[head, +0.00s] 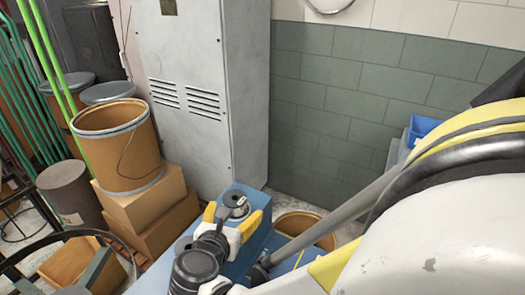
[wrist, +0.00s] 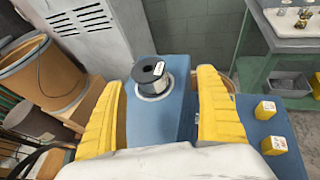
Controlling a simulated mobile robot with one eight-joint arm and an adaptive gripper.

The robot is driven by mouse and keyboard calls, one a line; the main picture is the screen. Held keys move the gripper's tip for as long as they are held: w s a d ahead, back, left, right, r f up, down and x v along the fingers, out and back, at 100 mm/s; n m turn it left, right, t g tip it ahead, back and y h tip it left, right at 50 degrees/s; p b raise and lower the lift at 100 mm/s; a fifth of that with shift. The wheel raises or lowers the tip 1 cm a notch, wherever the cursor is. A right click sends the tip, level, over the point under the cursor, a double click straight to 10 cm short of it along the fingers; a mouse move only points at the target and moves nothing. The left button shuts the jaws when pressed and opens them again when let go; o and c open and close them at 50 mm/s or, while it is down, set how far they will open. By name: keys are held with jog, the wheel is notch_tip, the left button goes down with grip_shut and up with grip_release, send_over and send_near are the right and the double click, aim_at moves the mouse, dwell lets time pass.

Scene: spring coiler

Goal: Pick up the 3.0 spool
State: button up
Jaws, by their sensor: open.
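A spool (wrist: 149,71) with a dark flange, silver winding and a small white label stands on a blue surface (wrist: 177,75) in the wrist view. The label is too small to read. The spool also shows in the head view (head: 236,201), near the far end of the blue surface. My gripper (wrist: 160,80) is open, its two yellow fingers spread to the left and right of the spool in the picture. No contact with the spool shows. In the head view my gripper (head: 234,212) is over the blue surface at the spool's near side.
A grey cabinet (head: 215,90) and a green brick wall (head: 340,95) stand behind. A brown drum (head: 115,150) sits on cardboard boxes at left. Two yellow blocks (wrist: 265,110) sit right of my gripper. A sink bench (wrist: 290,45) is at the far right.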

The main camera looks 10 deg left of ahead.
aim_at(236, 197)
jog(key=shift+s+a+f+n+y, duration=0.1)
jog(key=shift+s+a+n+y, duration=0.15)
jog(key=shift+a, duration=0.25)
jog(key=shift+s+a+f+n+y, duration=0.15)
jog(key=shift+s+a+n, duration=0.15)
jog(key=shift+a, duration=0.2)
jog(key=shift+w+f+b, duration=0.1)
jog(key=shift+f+b, duration=0.05)
jog(key=shift+b, duration=0.2)
jog(key=b+x, duration=0.1)
jog(key=x, duration=0.5)
jog(key=b+x, duration=0.1)
jog(key=x, duration=0.1)
jog(key=b+x, duration=0.1)
jog(key=x, duration=0.1)
jog(key=shift+w+r, duration=0.1)
jog(key=shift+r, duration=0.3)
jog(key=shift+c, duration=0.5)
jog(key=c, duration=1.4)
